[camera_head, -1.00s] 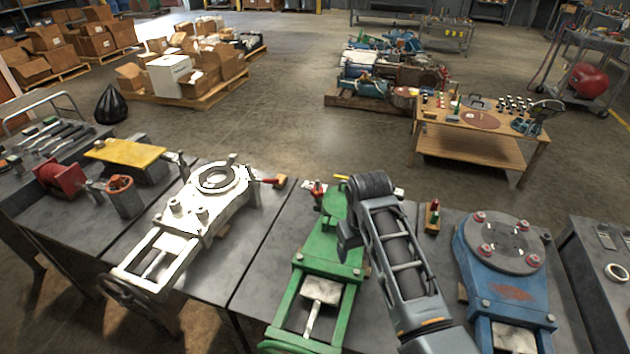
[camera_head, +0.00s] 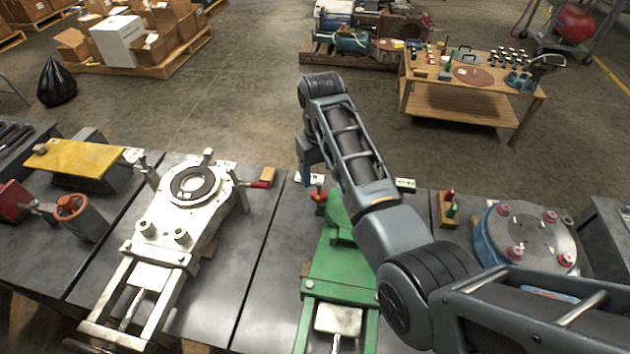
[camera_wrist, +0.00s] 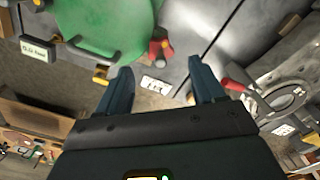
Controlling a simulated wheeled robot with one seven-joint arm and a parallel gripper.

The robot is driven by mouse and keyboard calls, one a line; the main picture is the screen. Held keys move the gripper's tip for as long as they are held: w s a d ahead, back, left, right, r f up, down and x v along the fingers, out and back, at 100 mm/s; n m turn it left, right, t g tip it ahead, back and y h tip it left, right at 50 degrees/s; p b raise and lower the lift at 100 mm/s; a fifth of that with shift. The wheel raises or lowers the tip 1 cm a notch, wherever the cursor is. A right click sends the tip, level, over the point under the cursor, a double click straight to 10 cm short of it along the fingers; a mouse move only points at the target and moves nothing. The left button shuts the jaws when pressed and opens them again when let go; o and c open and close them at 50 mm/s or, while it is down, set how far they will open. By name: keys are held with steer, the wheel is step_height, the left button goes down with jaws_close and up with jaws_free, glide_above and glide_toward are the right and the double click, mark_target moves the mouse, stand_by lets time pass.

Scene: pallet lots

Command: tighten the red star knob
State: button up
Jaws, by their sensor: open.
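A red knob (camera_head: 318,194) stands at the far end of the green vise-like fixture (camera_head: 340,262), partly hidden by my arm in the head view. In the wrist view the red knob (camera_wrist: 158,46) sits at the edge of the round green body (camera_wrist: 105,25), just beyond the fingertips.
A white fixture (camera_head: 170,225) with a red-handled part (camera_head: 260,184) stands to the left. A blue fixture with a round plate (camera_head: 525,238) and several red knobs is to the right. A small block with red and green pieces (camera_head: 449,208) lies between. The aisle behind is clear.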

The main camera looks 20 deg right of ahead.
mark_target(319, 186)
steer(key=shift+f, duration=3.55)
steer(key=c, duration=1.1)
steer(key=shift+o, duration=0.2)
steer(key=shift+m, duration=0.3)
steer(key=shift+a+m+p, duration=0.15)
steer(key=shift+m+p, duration=0.55)
steer(key=shift+m, duration=1.9)
steer(key=o, duration=1.1)
steer(key=shift+c, duration=0.2)
